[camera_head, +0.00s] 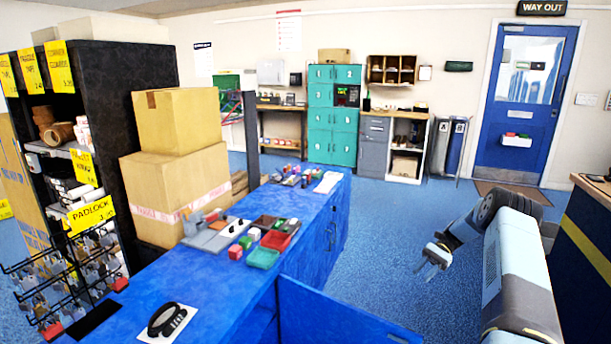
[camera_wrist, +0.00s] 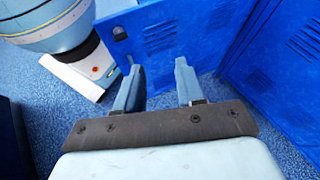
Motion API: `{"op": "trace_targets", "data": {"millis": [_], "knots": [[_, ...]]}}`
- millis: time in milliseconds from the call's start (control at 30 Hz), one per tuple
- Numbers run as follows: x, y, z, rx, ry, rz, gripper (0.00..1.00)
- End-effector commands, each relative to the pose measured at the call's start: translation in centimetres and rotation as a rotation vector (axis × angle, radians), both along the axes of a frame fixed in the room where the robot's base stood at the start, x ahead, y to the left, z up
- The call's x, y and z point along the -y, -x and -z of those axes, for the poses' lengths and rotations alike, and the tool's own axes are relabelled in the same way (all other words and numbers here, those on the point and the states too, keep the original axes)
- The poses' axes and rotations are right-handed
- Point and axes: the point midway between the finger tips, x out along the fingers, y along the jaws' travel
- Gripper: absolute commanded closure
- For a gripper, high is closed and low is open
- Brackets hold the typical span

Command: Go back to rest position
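My gripper (camera_head: 432,265) is at the end of my arm, to the right of the blue counter and above the blue carpet. In the wrist view my gripper (camera_wrist: 158,85) has its two fingers apart with nothing between them. Behind the fingers, the wrist view shows blue cabinet panels and carpet. The arm is bent, with its forearm reaching left and down toward the carpet. The fingers do not appear to touch anything.
The blue counter (camera_head: 310,228) carries trays and small items. A blue panel (camera_head: 325,318) juts out at its lower end; it also shows in the wrist view (camera_wrist: 165,32). A dark counter (camera_head: 585,240) stands at right. Carpet (camera_head: 400,205) is clear between them.

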Motion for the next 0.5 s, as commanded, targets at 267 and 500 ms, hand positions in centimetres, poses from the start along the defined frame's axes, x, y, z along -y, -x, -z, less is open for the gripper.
{"op": "trace_targets", "data": {"millis": [267,500], "knots": [[-2.7,-0.4,-8.7,0.118,0.112,-0.081,0.62],[-5.1,0.5,-15.5,0.221,0.201,-0.147,0.62]]}}
